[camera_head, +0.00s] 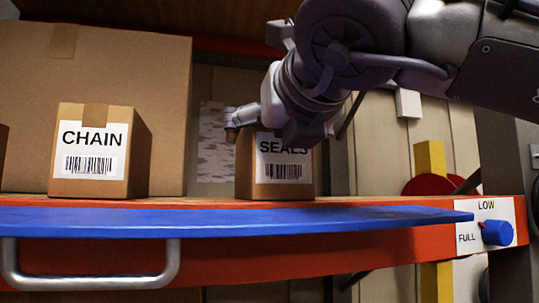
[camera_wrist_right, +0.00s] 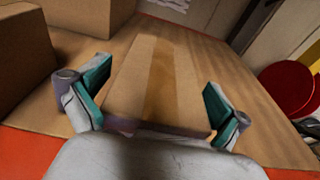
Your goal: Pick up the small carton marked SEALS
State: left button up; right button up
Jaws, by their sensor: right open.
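The small carton marked SEALS (camera_head: 283,186) stands upright on the orange shelf in the head view, its label partly covered by my right gripper (camera_head: 270,130). In the right wrist view the taped top of the carton (camera_wrist_right: 157,75) lies between the two teal-padded fingers of my right gripper (camera_wrist_right: 157,97). The fingers are open, one on each side of the carton, with a visible gap at least on the right. Part of the carton is hidden behind my gripper. My left gripper is not in view.
A carton marked CHAIN (camera_head: 92,150) stands to the left, with a large box (camera_head: 160,85) behind it. A blue lip (camera_head: 230,220) runs along the shelf's front above a metal handle (camera_head: 95,278). A blue knob (camera_head: 496,232) sits at the right end.

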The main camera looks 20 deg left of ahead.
jog(key=shift+s+d, duration=0.15)
jog(key=shift+s, duration=0.05)
jog(key=c, duration=1.3)
jog(key=shift+c, duration=1)
jog(key=shift+r, duration=0.2)
